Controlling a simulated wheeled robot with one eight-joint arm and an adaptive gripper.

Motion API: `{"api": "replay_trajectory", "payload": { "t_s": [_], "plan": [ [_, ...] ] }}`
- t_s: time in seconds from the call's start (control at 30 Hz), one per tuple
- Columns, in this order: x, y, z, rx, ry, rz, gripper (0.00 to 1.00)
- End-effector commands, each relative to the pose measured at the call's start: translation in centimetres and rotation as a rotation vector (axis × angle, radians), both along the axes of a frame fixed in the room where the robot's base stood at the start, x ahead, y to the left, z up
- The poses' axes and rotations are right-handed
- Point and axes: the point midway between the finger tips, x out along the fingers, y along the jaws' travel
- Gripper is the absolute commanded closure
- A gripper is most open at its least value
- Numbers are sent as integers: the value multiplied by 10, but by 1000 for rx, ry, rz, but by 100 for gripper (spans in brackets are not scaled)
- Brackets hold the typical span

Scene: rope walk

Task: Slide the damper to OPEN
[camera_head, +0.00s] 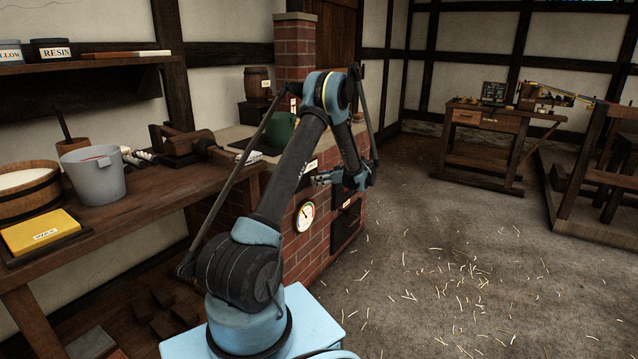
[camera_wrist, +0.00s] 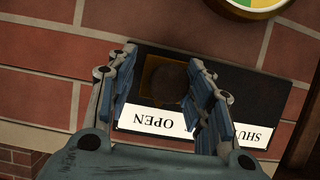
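The damper's dark plate (camera_wrist: 262,92) is on the red brick face of the stove and shows upside down in the wrist view. Its white strip reads OPEN (camera_wrist: 150,121) on the picture's left and SHUT (camera_wrist: 255,136), partly covered, on the right. A dark round knob (camera_wrist: 172,84) on a brownish slider sits at the OPEN end. My gripper (camera_wrist: 163,68) is open, one finger on each side of the knob; I cannot tell whether either touches it. In the head view my gripper (camera_head: 318,180) is at the stove front, where the knob is hidden.
A round gauge (camera_head: 305,216) is on the brick stove (camera_head: 320,245) close to my gripper. A workbench (camera_head: 130,215) with a grey bucket (camera_head: 97,180) and a yellow wax block (camera_head: 40,231) stands at left.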

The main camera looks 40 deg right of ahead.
Motion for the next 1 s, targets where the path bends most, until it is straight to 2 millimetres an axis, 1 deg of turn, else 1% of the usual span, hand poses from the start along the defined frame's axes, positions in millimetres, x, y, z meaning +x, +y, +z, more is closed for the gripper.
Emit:
{"api": "replay_trajectory", "payload": {
  "t_s": [0.3,0.47,0.57,0.8,1.0],
  "plan": [
    [-2,3,0,1,1,4,50],
    [-12,-2,5,1,1,3,50],
    [-25,-8,11,1,2,1,50],
    [-65,-25,28,1,2,1,50],
    [-90,-35,40,2,2,2,50]
  ]
}}
